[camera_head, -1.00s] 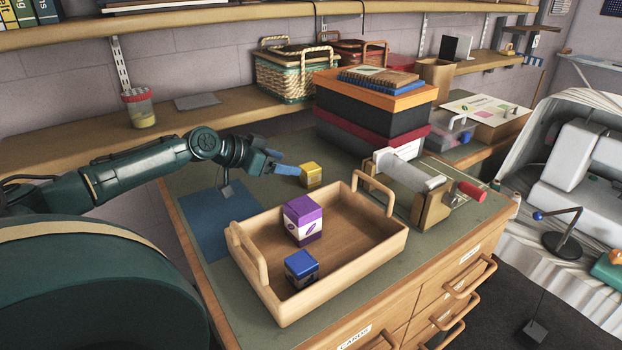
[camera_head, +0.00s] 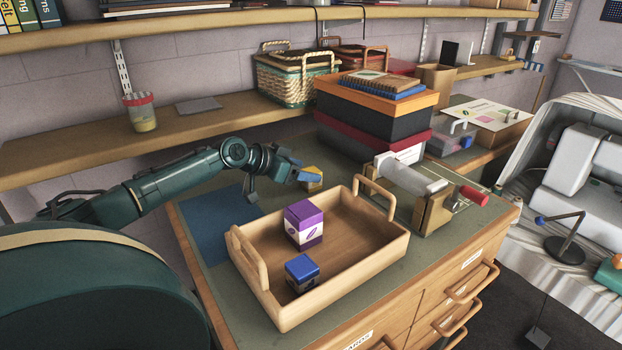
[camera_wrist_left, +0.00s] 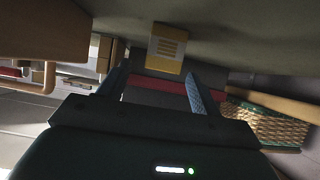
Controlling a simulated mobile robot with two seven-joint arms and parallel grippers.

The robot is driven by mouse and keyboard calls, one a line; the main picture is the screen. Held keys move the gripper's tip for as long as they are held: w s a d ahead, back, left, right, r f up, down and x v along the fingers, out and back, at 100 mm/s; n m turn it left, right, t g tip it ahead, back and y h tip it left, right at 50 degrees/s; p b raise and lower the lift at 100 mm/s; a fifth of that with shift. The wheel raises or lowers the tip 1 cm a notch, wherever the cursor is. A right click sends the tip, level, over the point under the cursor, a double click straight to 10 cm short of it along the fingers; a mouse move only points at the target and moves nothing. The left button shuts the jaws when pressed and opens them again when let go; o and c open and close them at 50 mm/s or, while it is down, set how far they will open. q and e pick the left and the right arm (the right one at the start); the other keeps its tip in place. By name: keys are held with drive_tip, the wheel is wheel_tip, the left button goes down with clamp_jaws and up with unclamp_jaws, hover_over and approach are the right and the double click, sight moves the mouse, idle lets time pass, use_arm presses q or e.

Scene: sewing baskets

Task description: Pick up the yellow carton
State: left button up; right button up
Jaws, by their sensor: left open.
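The yellow carton (camera_head: 313,181) stands on the green worktop behind the wooden tray, partly hidden by my left gripper (camera_head: 305,176) in the head view. In the left wrist view the carton (camera_wrist_left: 167,48) shows ahead, roughly between the tips of the two fingers (camera_wrist_left: 155,82). My left gripper is open, with its fingers spread and nothing held. I cannot tell whether a finger touches the carton. My right gripper is not in view.
The wooden tray (camera_head: 352,285) holds a purple and white carton (camera_head: 304,224) and a blue-topped carton (camera_head: 301,272). Stacked boxes (camera_head: 372,110) stand behind the yellow carton. A roller device (camera_head: 425,190) stands to the right. A blue mat (camera_head: 215,222) lies left.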

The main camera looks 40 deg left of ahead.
sight(312, 170)
use_arm(q)
drive_tip(key=shift+x, duration=1.7)
drive_tip(key=c, duration=1.1)
